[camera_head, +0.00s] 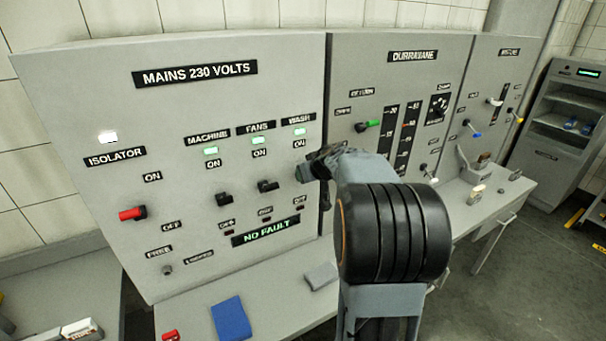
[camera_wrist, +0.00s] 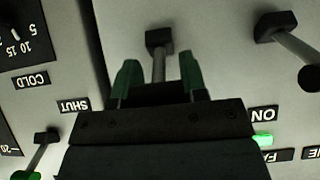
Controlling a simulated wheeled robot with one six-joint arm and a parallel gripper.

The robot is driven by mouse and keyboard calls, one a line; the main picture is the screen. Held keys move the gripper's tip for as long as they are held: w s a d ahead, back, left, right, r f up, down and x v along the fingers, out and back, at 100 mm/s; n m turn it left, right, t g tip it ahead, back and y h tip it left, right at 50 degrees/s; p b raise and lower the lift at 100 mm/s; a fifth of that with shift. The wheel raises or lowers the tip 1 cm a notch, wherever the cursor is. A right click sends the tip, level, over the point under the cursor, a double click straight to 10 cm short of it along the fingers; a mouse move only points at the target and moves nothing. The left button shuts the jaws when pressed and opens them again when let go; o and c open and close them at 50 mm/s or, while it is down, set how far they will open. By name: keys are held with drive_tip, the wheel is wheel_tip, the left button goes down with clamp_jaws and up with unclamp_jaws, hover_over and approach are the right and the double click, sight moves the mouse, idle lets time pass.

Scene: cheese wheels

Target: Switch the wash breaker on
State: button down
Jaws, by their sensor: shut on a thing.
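The wash breaker is on the grey "MAINS 230 VOLTS" panel (camera_head: 180,110), in the rightmost column under the WASH label (camera_head: 299,119). In the head view my gripper (camera_head: 318,168) covers most of it. In the wrist view the breaker's lever (camera_wrist: 159,57) stands between the green fingers of my gripper (camera_wrist: 157,82), which is shut on it. The lever's tip is hidden by the gripper. The green wash lamp (camera_head: 300,131) is lit. I cannot tell the lever's exact angle.
The fans lever (camera_head: 268,185) stands close left of my gripper, with the machine lever (camera_head: 223,198) beyond it. A red isolator handle (camera_head: 132,213) is far left. The "NO FAULT" display (camera_head: 266,231) is green. A blue book (camera_head: 231,318) lies on the ledge below.

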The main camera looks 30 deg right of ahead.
idle(0.4)
drive_tip(key=c, duration=0.6)
unclamp_jaws()
drive_tip(key=shift+c, duration=0.2)
drive_tip(key=v, duration=1.3)
drive_tip(key=shift+s+r, duration=0.3)
drive_tip(key=shift+n, duration=0.3)
